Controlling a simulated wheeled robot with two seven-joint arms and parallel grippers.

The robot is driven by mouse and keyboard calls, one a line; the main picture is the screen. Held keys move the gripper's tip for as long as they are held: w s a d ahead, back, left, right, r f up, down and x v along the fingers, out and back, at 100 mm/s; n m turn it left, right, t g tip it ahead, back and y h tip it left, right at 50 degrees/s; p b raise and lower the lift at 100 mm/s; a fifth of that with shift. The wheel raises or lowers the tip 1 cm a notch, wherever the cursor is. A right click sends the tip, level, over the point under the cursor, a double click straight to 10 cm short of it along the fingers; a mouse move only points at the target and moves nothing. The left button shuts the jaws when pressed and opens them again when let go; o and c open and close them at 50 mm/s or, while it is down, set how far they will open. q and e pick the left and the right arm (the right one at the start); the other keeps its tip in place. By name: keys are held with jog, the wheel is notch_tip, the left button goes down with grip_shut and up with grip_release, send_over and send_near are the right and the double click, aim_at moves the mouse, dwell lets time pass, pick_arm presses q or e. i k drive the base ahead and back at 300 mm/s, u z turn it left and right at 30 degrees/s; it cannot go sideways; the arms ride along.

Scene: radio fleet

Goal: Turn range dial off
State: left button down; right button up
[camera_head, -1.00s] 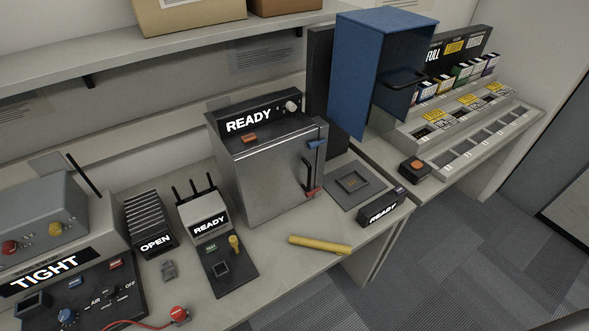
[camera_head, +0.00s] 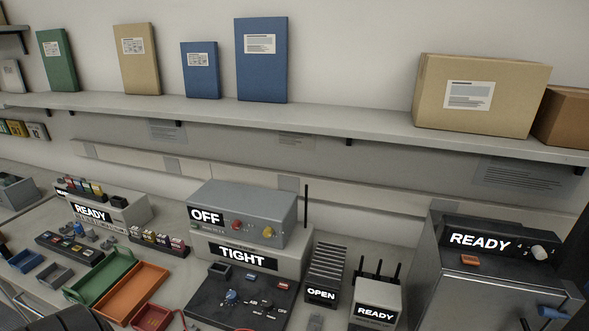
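A dark panel (camera_head: 212,312) lies in front of a grey unit reading TIGHT (camera_head: 243,257). It carries a blue knob (camera_head: 231,297) and small black controls (camera_head: 266,303) with white markings too small to read. A pale knob (camera_head: 539,252) sits on the top front of the metal cabinet reading READY (camera_head: 478,242). I cannot tell which of these is the range dial, and no "range" label is readable. The grey box above the TIGHT unit reads OFF (camera_head: 207,217) and has red and yellow knobs. Neither of my grippers is in view.
Green (camera_head: 87,290) and orange (camera_head: 141,277) trays lie left of the panel. A black finned block reading OPEN (camera_head: 322,293) and a small READY unit with antennas (camera_head: 376,312) stand to its right. The shelf (camera_head: 330,117) above holds binders and boxes.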

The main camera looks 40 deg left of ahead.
aim_at(267, 304)
jog(key=u, duration=1.5)
